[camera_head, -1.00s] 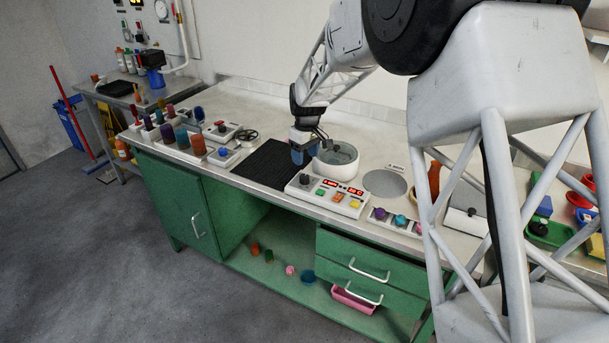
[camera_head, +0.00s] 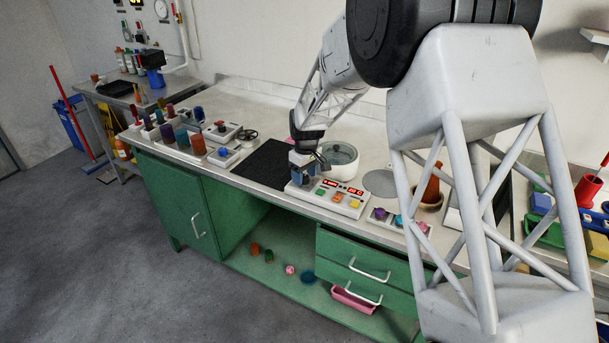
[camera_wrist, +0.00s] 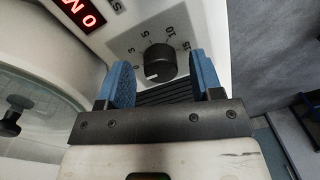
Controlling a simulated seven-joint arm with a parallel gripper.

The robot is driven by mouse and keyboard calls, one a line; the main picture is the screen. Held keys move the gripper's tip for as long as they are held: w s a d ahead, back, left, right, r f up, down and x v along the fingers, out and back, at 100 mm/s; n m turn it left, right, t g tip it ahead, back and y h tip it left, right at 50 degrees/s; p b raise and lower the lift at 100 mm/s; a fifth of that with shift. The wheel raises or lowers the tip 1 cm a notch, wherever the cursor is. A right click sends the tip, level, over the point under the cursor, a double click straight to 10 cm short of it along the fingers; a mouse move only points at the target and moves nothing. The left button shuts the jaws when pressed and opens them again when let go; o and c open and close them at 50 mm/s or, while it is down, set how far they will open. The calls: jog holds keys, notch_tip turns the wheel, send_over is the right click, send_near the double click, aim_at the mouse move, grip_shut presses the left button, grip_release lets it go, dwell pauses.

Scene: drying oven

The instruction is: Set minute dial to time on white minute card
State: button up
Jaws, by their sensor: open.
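The minute dial (camera_wrist: 159,61) is a black round knob with a white pointer mark on its lower left edge in the wrist view. Numbers including 0, 5, 10 and 15 are printed around it; the mark lies on the side toward the 0. My gripper (camera_wrist: 166,82) is open, with a blue fingertip on each side of the knob; I cannot tell whether they touch it. In the head view my gripper (camera_head: 303,176) is over the left end of the white control panel (camera_head: 347,208) and hides the dial. I cannot make out a white minute card in the current views.
A white round bath (camera_head: 343,160) stands just behind the panel. A black mat (camera_head: 263,166) lies to its left. A red lit display (camera_wrist: 83,14) is on the panel. Small coloured knobs (camera_head: 380,214) sit to the right, and several coloured bottles (camera_head: 181,137) stand to the left.

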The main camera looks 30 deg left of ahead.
jog(key=shift+f, duration=0.15)
jog(key=c, duration=0.9)
jog(key=shift+m, duration=0.4)
jog(key=m, duration=0.8)
dwell(0.3)
jog(key=o, duration=0.9)
